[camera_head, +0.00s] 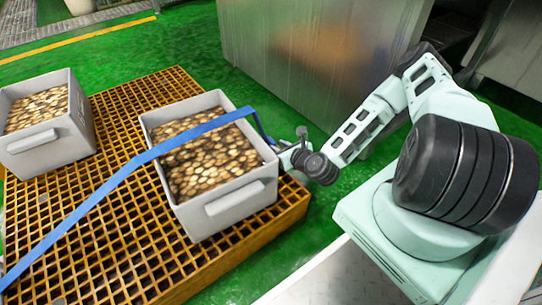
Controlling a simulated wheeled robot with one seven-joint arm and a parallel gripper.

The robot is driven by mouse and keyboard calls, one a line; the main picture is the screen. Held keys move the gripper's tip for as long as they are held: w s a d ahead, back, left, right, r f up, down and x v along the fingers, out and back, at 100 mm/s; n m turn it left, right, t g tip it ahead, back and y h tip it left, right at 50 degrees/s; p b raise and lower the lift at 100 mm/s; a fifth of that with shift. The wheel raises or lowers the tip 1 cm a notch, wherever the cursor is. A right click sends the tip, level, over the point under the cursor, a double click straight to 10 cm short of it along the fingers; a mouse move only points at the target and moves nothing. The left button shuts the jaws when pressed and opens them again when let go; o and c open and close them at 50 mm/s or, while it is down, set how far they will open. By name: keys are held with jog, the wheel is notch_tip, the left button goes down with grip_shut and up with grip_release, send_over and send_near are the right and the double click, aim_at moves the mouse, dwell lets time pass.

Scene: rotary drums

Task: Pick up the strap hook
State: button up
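A blue strap (130,165) runs from the lower left edge, slants up over the near crate and bends down at its right rim. Its right end (262,128) comes down beside my gripper (284,158). The strap hook cannot be made out clearly; that end is small and partly hidden by the crate rim and my gripper. My gripper is low at the crate's right side, pointing left toward it. Its fingers are too small and hidden to show whether they are open or shut, or whether they touch the hook.
The near grey crate (228,206), full of round brownish pieces, stands on a yellow-orange grated platform (110,235). A second such crate (52,147) stands at left. A big metal cabinet (310,50) stands behind. Green floor (180,45) is clear at the back.

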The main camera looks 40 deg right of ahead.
aim_at(275, 144)
jog(key=shift+b+x, duration=2.1)
jog(key=shift+x, duration=0.25)
jog(key=shift+w+d+f, duration=0.1)
jog(key=shift+w+f, duration=0.05)
jog(key=shift+w, duration=0.4)
grip_shut()
